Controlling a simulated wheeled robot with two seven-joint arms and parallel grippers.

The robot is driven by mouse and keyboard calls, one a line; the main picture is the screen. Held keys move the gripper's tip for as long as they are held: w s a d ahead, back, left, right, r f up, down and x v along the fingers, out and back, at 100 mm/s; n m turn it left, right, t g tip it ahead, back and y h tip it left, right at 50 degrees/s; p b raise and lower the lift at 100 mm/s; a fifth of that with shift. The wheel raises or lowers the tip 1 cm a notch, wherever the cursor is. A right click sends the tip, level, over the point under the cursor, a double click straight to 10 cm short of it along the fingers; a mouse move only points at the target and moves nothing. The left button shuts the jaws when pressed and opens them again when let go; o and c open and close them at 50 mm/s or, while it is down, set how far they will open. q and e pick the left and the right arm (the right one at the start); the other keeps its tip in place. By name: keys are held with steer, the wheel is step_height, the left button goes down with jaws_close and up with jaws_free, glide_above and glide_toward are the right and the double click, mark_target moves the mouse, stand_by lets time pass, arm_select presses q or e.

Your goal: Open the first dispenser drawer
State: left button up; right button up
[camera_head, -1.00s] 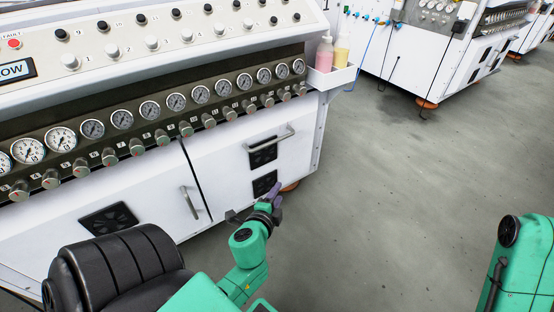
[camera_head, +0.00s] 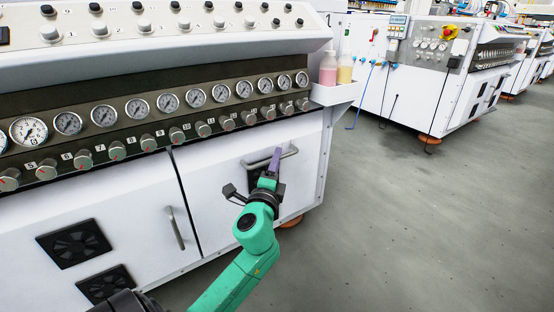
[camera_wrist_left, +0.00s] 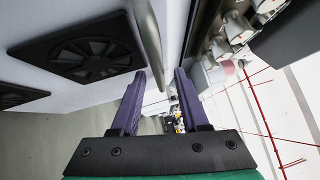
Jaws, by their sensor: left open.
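A white front panel (camera_head: 215,170) with a horizontal grey bar handle (camera_head: 288,153) is on the right end of the near machine, which I take to be the drawer. It looks closed. My left gripper (camera_head: 274,160), with purple fingers, is at the handle in the head view and overlaps its middle. In the left wrist view the two purple fingers (camera_wrist_left: 157,92) are spread apart. A grey bar (camera_wrist_left: 150,40), likely the handle, runs down to near the left fingertip there. I cannot tell whether it touches. My right gripper is out of view.
A row of gauges and knobs (camera_head: 228,123) runs above the panel. A second, vertical handle (camera_head: 174,228) is on the panel to the left. A white bin with bottles (camera_head: 335,93) hangs at the machine's right corner. The grey floor (camera_head: 420,220) to the right is clear.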

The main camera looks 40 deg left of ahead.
arm_select(q)
steer(key=shift+x, duration=0.75)
jaws_close()
steer(key=shift+f, duration=0.1)
stand_by(0.8)
